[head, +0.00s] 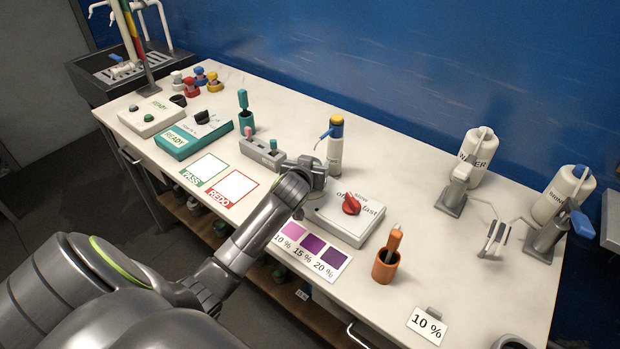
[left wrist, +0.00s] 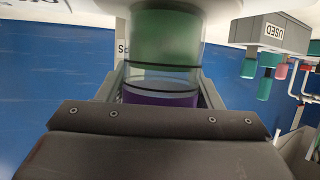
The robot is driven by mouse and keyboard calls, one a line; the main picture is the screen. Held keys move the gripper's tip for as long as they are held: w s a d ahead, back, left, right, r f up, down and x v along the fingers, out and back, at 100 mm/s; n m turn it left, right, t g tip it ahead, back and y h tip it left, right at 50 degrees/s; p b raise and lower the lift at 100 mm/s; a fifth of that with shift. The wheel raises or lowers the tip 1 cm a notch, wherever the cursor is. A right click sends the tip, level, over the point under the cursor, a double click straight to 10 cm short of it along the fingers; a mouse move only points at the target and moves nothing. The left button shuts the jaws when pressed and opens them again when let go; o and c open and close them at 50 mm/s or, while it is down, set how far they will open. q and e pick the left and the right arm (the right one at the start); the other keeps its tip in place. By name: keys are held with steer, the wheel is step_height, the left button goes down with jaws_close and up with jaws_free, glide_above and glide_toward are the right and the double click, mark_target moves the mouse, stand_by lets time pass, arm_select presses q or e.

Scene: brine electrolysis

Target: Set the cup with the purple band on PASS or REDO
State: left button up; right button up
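My left gripper (head: 314,178) is low over the table, just left of the white stirrer box with the red knob. In the left wrist view, its two fingers flank a cup (left wrist: 165,50) and look shut on it. The cup has a green part, a clear part with dark rings, and a purple band (left wrist: 160,98) near the gripper. In the head view the cup is hidden by the gripper and arm. The PASS card (head: 206,168) and the red-edged REDO card (head: 237,186) lie bare to the left. My right gripper is not in view.
The stirrer box (head: 345,222) and a colour chart (head: 310,250) are near the gripper. A grey rack (head: 262,153) and a bottle with a blue and yellow top (head: 335,150) stand behind. A teal READY box (head: 193,139) stands beyond the cards. An orange holder (head: 385,267) stands right.

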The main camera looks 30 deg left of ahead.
arm_select(q)
steer(key=c, duration=0.8)
